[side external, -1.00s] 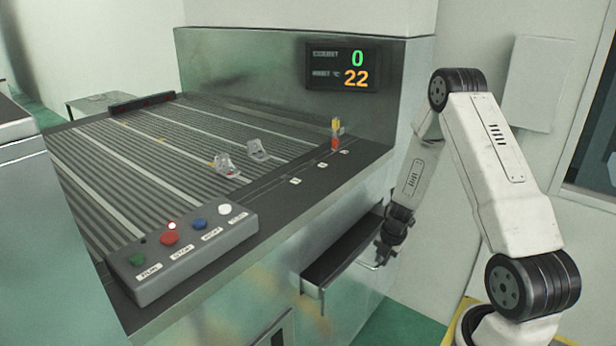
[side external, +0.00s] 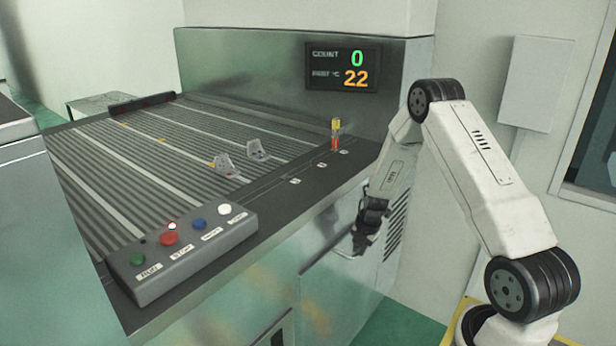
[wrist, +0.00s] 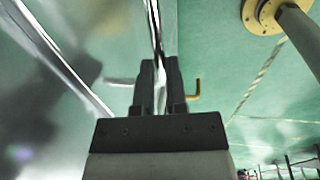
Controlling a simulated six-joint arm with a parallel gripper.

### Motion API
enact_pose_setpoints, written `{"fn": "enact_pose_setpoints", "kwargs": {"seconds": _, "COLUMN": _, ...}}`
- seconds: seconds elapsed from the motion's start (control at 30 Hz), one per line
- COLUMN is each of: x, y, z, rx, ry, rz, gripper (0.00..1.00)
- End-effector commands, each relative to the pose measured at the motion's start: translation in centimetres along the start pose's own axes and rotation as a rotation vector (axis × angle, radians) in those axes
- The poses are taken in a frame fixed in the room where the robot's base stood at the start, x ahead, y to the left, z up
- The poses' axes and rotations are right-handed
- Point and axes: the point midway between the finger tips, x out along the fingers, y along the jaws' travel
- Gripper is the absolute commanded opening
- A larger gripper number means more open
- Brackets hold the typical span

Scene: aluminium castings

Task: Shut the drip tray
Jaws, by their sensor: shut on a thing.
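The drip tray (side external: 318,266) is in the side of the metal machine, below the belt's edge. Its dark inside is out of sight, and its front looks flush or nearly flush with the machine wall; a small gap cannot be ruled out. My gripper (side external: 360,246) is at the tray's handle (side external: 343,253), shut on it. In the wrist view my gripper (wrist: 160,72) has the handle between its fingers, with a pale end (wrist: 120,82) showing on the left and a yellowish bent end on the right.
The ribbed belt (side external: 130,160) carries two small grey castings (side external: 257,150). A button box (side external: 185,255) stands at its near corner, and a small red and yellow light (side external: 335,135) on the edge. The floor beside the machine is clear.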

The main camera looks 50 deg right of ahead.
Motion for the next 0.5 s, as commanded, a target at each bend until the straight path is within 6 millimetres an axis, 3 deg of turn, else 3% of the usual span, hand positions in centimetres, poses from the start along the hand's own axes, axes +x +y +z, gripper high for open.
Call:
{"fn": "enact_pose_setpoints", "kwargs": {"seconds": 0.23, "x": -0.01, "y": 0.71, "z": -0.06, "rx": -0.005, "ry": -0.007, "rz": 0.012, "gripper": 0.0}}
{"fn": "enact_pose_setpoints", "kwargs": {"seconds": 0.27, "x": -0.01, "y": 0.73, "z": -0.06, "rx": -0.005, "ry": -0.008, "rz": 0.012, "gripper": 0.26}}
{"fn": "enact_pose_setpoints", "kwargs": {"seconds": 0.33, "x": -0.02, "y": 0.7, "z": -0.06, "rx": -0.005, "ry": -0.007, "rz": 0.012, "gripper": 0.48}}
{"fn": "enact_pose_setpoints", "kwargs": {"seconds": 0.5, "x": -0.01, "y": 0.52, "z": -0.03, "rx": -0.004, "ry": -0.006, "rz": 0.009, "gripper": 0.51}}
